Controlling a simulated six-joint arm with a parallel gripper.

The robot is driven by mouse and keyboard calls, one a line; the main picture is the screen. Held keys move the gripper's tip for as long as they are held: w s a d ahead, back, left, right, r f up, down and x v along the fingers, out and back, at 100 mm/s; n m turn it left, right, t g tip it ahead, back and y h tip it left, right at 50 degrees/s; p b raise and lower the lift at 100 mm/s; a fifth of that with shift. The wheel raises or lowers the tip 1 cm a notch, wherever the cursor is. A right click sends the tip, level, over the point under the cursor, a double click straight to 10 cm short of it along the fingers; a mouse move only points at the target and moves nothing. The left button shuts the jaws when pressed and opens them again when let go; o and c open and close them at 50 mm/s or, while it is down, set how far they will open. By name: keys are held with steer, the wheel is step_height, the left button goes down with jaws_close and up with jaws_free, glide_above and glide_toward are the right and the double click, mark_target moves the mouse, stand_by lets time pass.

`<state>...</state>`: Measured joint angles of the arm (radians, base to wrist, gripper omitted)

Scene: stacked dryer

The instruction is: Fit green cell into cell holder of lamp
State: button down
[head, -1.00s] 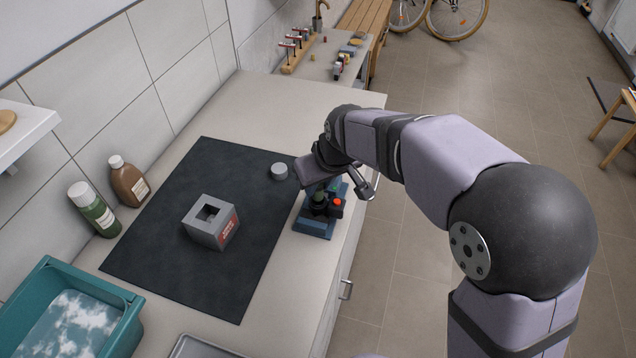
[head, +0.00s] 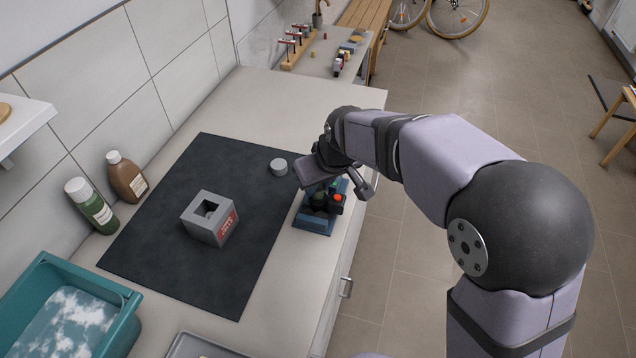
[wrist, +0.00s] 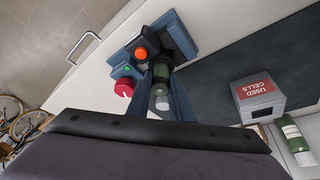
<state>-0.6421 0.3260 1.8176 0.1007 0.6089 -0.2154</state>
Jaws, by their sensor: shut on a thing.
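The lamp (head: 315,222) has a blue base and stands at the bench's right edge. The wrist view shows its orange button (wrist: 141,54), a red knob (wrist: 124,87) and a dark round part, perhaps the cell holder (wrist: 149,36). My gripper (wrist: 163,82) is shut on the green cell (wrist: 160,88), a green cylinder with a pale end towards the wrist camera.
A grey "used cells" box (head: 211,218) stands on the dark mat (head: 190,275). A pale round piece (head: 279,167) lies near the lamp. Two bottles stand by the wall, and a teal basin (head: 118,330) is at lower left. The bench's far end is clear.

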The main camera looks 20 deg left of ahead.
steer(key=shift+f, duration=0.25)
steer(key=c, duration=1.5)
jaws_free()
steer(key=b+v, duration=0.1)
steer(key=v, duration=0.6)
steer(key=shift+d+r+b, duration=0.1)
steer(key=shift+b, duration=0.25)
